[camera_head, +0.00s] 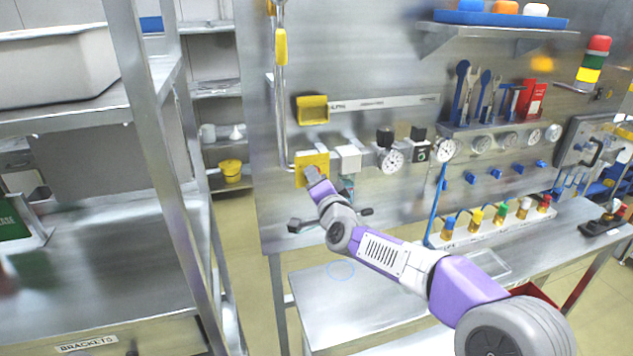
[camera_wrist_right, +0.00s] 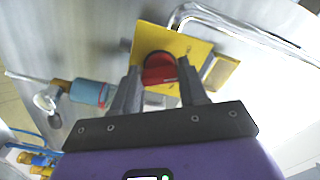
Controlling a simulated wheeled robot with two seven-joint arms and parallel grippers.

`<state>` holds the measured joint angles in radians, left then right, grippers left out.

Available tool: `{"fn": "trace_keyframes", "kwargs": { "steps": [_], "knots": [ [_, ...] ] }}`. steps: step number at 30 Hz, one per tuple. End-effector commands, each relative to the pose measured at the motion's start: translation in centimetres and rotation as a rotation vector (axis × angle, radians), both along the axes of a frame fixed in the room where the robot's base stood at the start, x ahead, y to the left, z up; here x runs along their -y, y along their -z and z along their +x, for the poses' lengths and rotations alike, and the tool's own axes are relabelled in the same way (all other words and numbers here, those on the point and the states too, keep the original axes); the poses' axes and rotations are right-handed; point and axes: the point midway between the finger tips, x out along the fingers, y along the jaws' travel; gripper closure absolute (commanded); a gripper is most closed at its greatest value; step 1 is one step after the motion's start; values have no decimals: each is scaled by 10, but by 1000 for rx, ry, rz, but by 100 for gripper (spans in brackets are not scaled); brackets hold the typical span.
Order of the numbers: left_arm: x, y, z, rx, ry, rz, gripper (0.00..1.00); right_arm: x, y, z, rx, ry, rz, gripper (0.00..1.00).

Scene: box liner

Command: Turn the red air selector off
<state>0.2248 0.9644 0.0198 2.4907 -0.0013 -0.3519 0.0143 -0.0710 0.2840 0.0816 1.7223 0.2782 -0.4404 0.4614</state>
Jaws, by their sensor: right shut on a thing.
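The red air selector (camera_wrist_right: 160,68) is a red knob on a yellow square plate (camera_wrist_right: 185,45) in the right wrist view. In the head view the yellow plate (camera_head: 312,163) is on the steel panel, and my gripper and arm hide the red knob. My right gripper (camera_wrist_right: 161,88) is at the knob, with one finger on each side of it, shut on it. In the head view the right gripper (camera_head: 314,176) is in front of the plate's lower part. My left gripper is not in view.
A bent metal pipe (camera_head: 282,110) runs down the panel left of the plate. A white block (camera_head: 347,160) and a round gauge (camera_head: 391,160) are to its right. A yellow holder (camera_head: 312,109) is above. A steel bench (camera_head: 350,305) stands below.

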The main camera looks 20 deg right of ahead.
Motion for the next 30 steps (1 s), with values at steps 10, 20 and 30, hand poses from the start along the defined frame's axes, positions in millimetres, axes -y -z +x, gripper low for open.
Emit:
{"fn": "trace_keyframes", "kwargs": {
  "steps": [10, 20, 30],
  "knots": [
    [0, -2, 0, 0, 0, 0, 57, 0, 0, 0, 7, -1, -225, 88],
    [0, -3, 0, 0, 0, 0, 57, 1, 0, 0, 11, 0, -310, 88],
    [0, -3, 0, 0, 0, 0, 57, 1, 1, 0, 11, 0, -319, 88]
  ]
}}
